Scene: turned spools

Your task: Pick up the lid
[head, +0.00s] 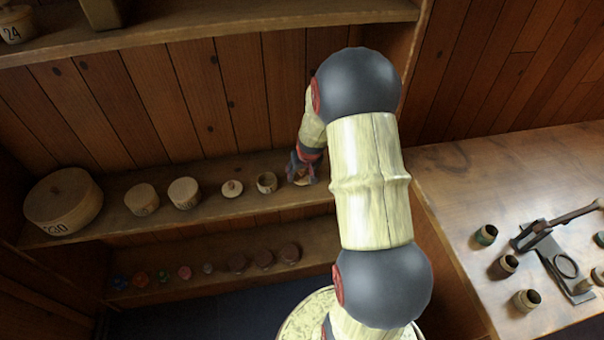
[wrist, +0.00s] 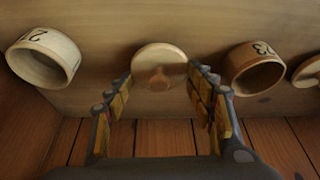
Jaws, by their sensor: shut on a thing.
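The lid (wrist: 160,56) is a round, pale wooden disc with a darker knob in its middle. In the wrist view it lies between the two fingertips of my gripper (wrist: 161,78), which is shut on it at its sides. In the head view my gripper (head: 301,165) is at the right end of the middle shelf, with part of the lid (head: 304,181) showing below it. My arm and fingers hide the rest there. I cannot tell whether the lid is clear of the shelf.
A small open cup marked 23 (wrist: 257,70) and another marked 21 (wrist: 44,58) flank the lid closely. A second knobbed lid (head: 232,188) and round boxes (head: 184,192) stand farther left on the shelf (head: 110,212). A workbench (head: 470,185) is at right.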

